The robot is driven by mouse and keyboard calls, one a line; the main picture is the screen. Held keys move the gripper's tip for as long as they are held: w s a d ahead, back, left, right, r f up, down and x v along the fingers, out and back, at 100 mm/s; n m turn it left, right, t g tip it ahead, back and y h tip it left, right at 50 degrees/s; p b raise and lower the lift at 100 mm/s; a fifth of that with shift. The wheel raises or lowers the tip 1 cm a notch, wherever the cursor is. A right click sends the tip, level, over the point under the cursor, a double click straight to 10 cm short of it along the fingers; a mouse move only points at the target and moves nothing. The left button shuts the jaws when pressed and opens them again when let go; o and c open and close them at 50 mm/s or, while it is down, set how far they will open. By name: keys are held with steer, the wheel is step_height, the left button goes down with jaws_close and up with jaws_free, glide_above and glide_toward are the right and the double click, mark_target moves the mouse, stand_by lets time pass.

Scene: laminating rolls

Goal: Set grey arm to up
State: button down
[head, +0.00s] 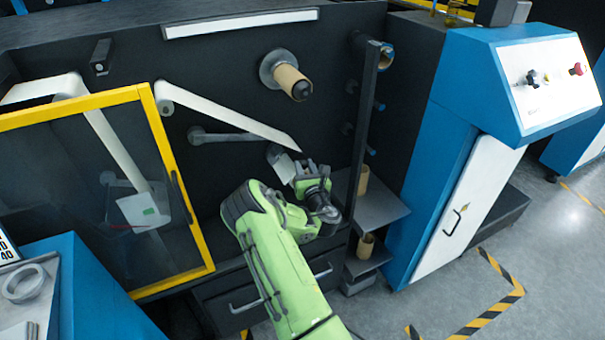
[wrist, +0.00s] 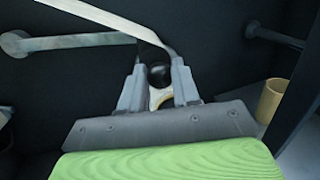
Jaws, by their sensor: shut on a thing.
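The grey arm (head: 228,136) is a slim bar on the dark machine panel, running nearly level from a round mount at its left. It also shows in the wrist view (wrist: 75,42), where its right end passes behind my gripper's fingers. My gripper (head: 287,170) is at that right end, below the white web. In the wrist view my gripper (wrist: 158,88) has its two grey fingers shut around a part with a dark round end and a pale piece below it. This looks like the arm's end; the fingers hide the exact contact.
A white web (head: 228,118) slants down just above the arm. A spindle with a cardboard core (head: 291,82) sticks out above. A dark upright post (head: 363,130) and a grey shelf (head: 378,208) stand to the right. A yellow-framed door (head: 168,180) is at left.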

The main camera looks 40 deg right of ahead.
step_height(320, 180, up, 17)
steer(key=a+n+t+p, duration=0.1)
steer(key=n+p, duration=0.4)
steer(key=n, duration=0.2)
steer(key=shift+w+n, duration=0.2)
steer(key=shift+n, duration=0.1)
steer(key=shift+a+t, duration=0.1)
steer(key=shift+t, duration=0.2)
steer(key=c, duration=0.8)
jaws_free()
steer(key=b+v, duration=1.1)
steer(key=v, duration=0.4)
steer(key=shift+s+a, duration=0.2)
steer(key=shift+s, duration=0.15)
